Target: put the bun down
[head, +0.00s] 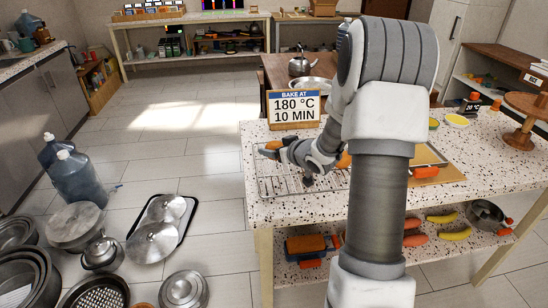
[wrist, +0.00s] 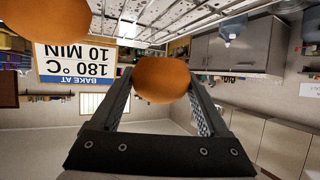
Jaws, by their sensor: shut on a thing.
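My gripper (wrist: 160,92) is shut on an orange-brown bun (wrist: 161,79), which sits between the two finger pads in the wrist view. In the head view my gripper (head: 272,151) is over the left part of a wire rack (head: 266,187) on the speckled counter, and only a little of the held bun shows. I cannot tell whether the held bun touches the rack. A second bun (wrist: 58,18) shows at the upper left of the wrist view, apart from the held one. In the head view an orange-brown bun (head: 343,160) is partly hidden behind my arm.
A sign (head: 295,108) reading "BAKE AT 180 °C 10 MIN" stands at the counter's back left edge. Pots, lids and bottles stand on the floor at left.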

